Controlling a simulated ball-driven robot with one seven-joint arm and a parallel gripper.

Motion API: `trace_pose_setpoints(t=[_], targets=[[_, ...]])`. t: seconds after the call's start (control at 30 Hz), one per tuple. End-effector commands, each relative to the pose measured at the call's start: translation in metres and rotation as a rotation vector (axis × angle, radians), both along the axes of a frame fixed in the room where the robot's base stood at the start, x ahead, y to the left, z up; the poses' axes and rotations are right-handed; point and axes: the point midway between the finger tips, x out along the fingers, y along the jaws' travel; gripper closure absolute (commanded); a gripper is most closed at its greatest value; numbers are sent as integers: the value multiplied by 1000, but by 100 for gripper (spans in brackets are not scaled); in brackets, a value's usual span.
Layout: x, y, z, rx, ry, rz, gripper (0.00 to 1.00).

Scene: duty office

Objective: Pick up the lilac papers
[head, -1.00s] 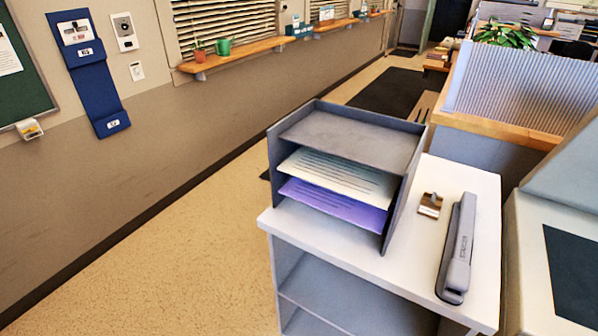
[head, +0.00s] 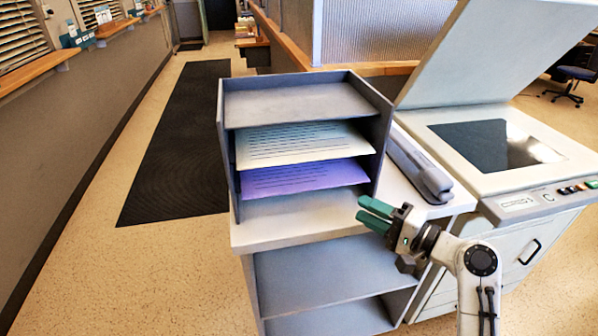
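The lilac papers (head: 300,178) lie flat on a lower shelf of a grey letter tray rack (head: 232,165) in the head view. White printed papers (head: 300,143) lie on the shelf just above them. The rack stands on a white cabinet (head: 280,232). My gripper (head: 376,213) has teal fingers and is in front of the cabinet, below and to the right of the lilac papers, pointing left. It is apart from the papers. The two fingers show a small gap between them and nothing is seen held.
A grey stapler-like tool (head: 420,172) lies on the cabinet right of the rack. A copier (head: 485,150) with its lid raised stands at the right. A dark mat (head: 185,140) lies on the floor at the left. The floor at the front left is clear.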

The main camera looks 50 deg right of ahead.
Motion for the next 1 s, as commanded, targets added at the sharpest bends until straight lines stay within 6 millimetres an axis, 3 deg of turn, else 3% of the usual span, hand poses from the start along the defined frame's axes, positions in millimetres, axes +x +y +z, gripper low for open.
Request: trace_pose_setpoints(t=[0.17,0.33,0.57,0.8,1.0], targets=[[16,-6,8,22,-33,-13,66],[42,-4,8,21,-30,-11,66],[58,-3,7,20,-29,-11,66],[91,-2,7,19,-28,-11,66],[105,-1,5,19,-28,-12,66]])
